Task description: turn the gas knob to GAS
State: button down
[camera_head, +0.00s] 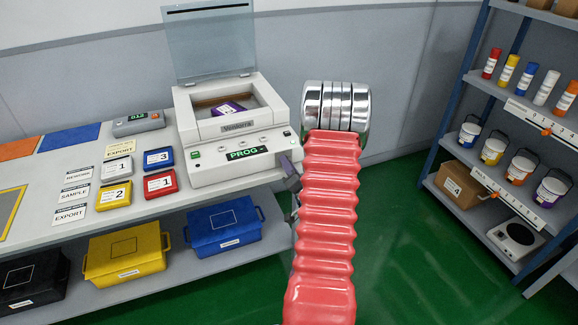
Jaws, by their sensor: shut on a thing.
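The white sealing machine (235,170) stands on the bench with its clear lid (210,42) raised. A purple packet (228,108) lies in its chamber. Its front has small round buttons and a green display (243,153) reading PROG. My gripper (289,170) is at the machine's lower right front corner, partly hidden behind my red ribbed arm. It is shut on what appears to be the gas knob. The knob itself and its markings are hidden by the gripper and arm, so its setting cannot be read.
Numbered blue, red and yellow boxes (159,183) and cards stand on the bench left of the machine. A grey device (138,124) is behind them. Yellow and blue bins (222,226) sit on the lower shelf. A shelving rack (450,125) with cans and buckets stands right. Green floor between is clear.

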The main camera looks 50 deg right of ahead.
jog(key=m, duration=0.9)
jog(key=shift+s+d+f+y, duration=0.2)
jog(key=shift+s+d+y, duration=0.05)
jog(key=shift+s+y, duration=0.05)
jog(key=shift+m, duration=0.3)
jog(key=c, duration=1.9)
grip_release()
jog(key=o, duration=0.3)
jog(key=shift+w+a, duration=0.1)
jog(key=shift+o, duration=0.2)
jog(key=shift+w+a, duration=0.1)
